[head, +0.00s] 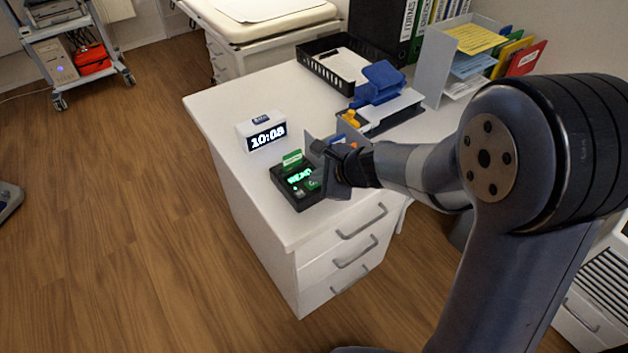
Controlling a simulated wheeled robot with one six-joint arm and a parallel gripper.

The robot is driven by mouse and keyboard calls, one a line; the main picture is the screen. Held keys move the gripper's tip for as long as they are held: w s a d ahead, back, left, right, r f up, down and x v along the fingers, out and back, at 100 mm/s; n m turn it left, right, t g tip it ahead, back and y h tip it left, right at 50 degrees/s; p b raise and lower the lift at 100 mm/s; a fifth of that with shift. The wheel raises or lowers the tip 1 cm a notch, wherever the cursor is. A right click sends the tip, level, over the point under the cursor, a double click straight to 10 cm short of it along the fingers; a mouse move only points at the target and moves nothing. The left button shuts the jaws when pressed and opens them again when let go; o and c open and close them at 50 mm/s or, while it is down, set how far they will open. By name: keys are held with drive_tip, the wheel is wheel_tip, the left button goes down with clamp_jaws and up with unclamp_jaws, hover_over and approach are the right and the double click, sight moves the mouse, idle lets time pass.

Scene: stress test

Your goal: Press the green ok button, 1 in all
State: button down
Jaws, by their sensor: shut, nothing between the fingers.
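A small black device (281,178) with a lit green display (299,176) lies on the white desk, near its front left corner. A green piece (292,158) stands up at its back edge. A small green key (313,184) shows on the device's right side, close beside my gripper; its label is too small to read. My gripper (326,178) is shut and empty, over the right part of the device, and hides some of it. I cannot tell whether it touches the key.
A white clock (262,132) reading 10:08 stands behind the device to the left. A blue hole punch (379,82), a black tray (333,62) and a file sorter (447,62) stand farther back. The desk top (222,105) is clear at the left.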

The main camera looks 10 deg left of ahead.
sight(319, 186)
drive_tip(key=shift+r+p, duration=0.4)
drive_tip(key=shift+r, duration=0.25)
wheel_tip(319, 186, up, 5)
drive_tip(key=p, duration=0.4)
drive_tip(key=shift+p, duration=0.3)
drive_tip(key=shift+d, duration=0.1)
idle(0.4)
